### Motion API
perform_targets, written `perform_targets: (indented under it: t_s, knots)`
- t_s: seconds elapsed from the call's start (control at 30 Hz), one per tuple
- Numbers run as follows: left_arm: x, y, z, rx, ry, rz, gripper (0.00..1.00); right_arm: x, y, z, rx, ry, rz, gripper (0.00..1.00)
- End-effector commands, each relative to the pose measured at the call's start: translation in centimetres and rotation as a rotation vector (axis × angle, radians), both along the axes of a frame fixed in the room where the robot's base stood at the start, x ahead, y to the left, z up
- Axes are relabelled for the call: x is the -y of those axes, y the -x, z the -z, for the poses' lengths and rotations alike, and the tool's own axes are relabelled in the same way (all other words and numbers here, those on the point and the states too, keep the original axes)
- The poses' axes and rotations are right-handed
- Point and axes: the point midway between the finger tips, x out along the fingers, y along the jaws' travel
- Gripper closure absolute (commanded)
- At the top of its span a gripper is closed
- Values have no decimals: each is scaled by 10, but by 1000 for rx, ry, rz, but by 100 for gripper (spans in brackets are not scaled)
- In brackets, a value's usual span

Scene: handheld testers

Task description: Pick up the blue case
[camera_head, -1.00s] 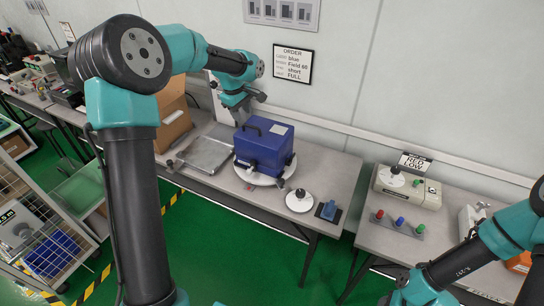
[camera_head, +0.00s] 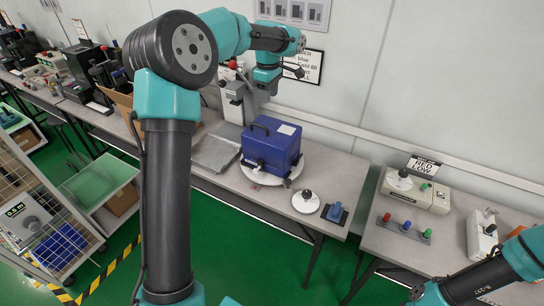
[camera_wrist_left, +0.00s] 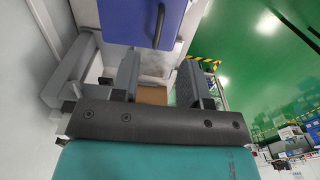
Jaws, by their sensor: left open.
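The blue case (camera_head: 272,147) is a box with a dark carry handle on its top. It sits on a round white disc (camera_head: 247,166) on the grey table. In the left wrist view the blue case (camera_wrist_left: 140,18) and its handle show at the top edge.
A metal tray (camera_head: 214,154) lies left of the case. A white disc with a black knob (camera_head: 306,202) and a small blue device (camera_head: 335,212) stand at the front right. An order sign (camera_head: 308,67) hangs behind. A second table (camera_head: 385,242) is at the right.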

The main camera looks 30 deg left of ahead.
Motion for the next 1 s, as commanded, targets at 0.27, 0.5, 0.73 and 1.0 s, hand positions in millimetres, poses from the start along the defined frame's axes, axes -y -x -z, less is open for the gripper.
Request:
perform_targets:
  t_s: [0.27,0.5,0.73,1.0]
  knots:
    - [0,1,49,-3,1,-1,59,0,0,0,0,0,0,56]
    - [0,1,87,-2,0,1,59,0,0,0,0,0,0,56]
    - [0,0,99,1,0,0,59,0,0,0,0,0,0,56]
    - [0,0,99,0,0,0,59,0,0,0,0,0,0,56]
